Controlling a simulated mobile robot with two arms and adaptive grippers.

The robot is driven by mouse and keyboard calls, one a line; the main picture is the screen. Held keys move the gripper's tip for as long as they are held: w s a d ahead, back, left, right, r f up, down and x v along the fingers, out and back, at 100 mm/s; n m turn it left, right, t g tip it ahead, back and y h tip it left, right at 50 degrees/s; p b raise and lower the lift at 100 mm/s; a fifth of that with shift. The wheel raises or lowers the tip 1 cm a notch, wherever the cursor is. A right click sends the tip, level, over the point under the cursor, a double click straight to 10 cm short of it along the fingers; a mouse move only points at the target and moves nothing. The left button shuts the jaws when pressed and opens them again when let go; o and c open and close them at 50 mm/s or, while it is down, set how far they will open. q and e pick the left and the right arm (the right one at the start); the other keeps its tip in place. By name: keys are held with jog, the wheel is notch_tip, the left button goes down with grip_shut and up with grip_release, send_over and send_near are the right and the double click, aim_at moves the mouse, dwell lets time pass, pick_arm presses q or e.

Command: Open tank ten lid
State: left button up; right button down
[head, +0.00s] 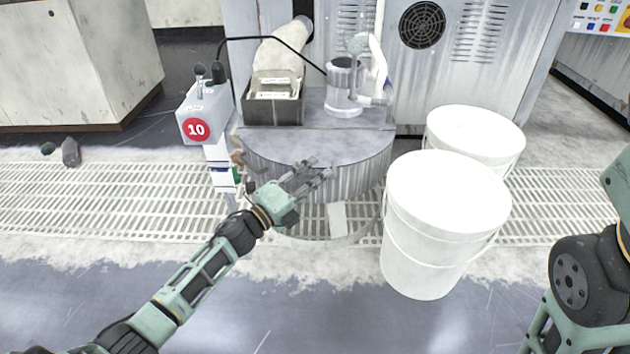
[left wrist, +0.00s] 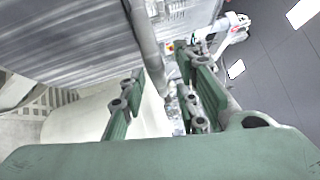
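Tank ten is a round grey metal tank with ribbed sides (head: 350,184), beside a post with a red "10" sign (head: 196,129). Its flat grey lid (head: 330,146) lies level on top. My left gripper (head: 318,168) is at the lid's front edge, fingers pointing right. In the left wrist view, the gripper (left wrist: 165,98) has its fingers apart. A grey strip, perhaps the lid's rim (left wrist: 144,40), runs down between them beside the ribbed wall (left wrist: 75,40); I cannot tell whether they touch it. My right arm shows at the right edge, its gripper out of frame.
Two white buckets stand right of the tank, the front one (head: 445,230) close to it and another (head: 475,137) behind. A box (head: 273,106) and a metal cylinder (head: 344,88) stand at the tank's back. Floor grating (head: 90,200) runs left and right.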

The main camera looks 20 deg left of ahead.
pick_arm(q)
grip_shut()
dwell(0.3)
dwell(0.4)
